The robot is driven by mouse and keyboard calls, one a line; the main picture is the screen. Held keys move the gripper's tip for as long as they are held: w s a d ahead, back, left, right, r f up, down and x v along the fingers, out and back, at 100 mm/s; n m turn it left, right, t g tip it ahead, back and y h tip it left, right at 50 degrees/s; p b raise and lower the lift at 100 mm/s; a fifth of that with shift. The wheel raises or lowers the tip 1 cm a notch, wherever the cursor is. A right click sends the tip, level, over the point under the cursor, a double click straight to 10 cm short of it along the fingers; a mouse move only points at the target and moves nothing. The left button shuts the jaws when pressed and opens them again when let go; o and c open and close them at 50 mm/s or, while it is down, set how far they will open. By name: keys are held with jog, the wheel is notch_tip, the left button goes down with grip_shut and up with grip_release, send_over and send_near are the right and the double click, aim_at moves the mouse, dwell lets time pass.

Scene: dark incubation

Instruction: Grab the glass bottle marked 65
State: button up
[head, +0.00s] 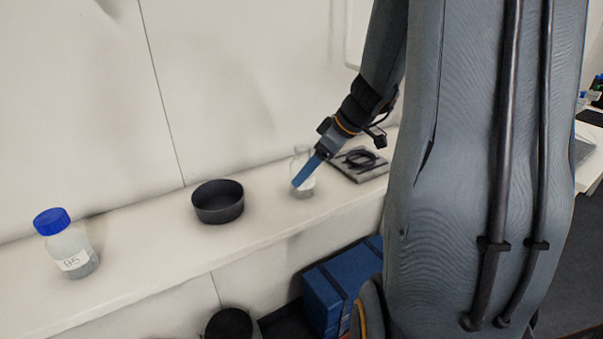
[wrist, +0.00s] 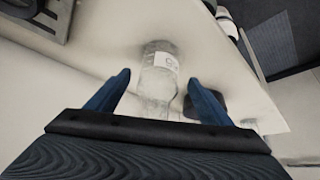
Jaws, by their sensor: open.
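A clear glass bottle (head: 304,192) with no blue cap stands on the white shelf in the head view, partly hidden by my gripper (head: 298,183). In the wrist view this bottle (wrist: 157,88) lies between the two blue fingers of my open gripper (wrist: 159,80), with a gap on each side. Its white label (wrist: 166,62) carries a mark too small to read. A second glass bottle (head: 70,248) with a blue cap stands far left on the shelf. Its handwritten label seems to read A5 or 85; I cannot tell which.
A dark round bowl (head: 218,203) stands on the shelf (head: 150,248) between the bottles. A flat grey device with a dark coiled cable (head: 360,162) lies right of the near bottle. The wall rises behind. A blue box (head: 340,285) is below the shelf.

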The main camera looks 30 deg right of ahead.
jog(key=shift+p+x, duration=0.75)
jog(key=shift+x, duration=1.45)
jog(key=shift+d+r, duration=0.1)
jog(key=c, duration=1.3)
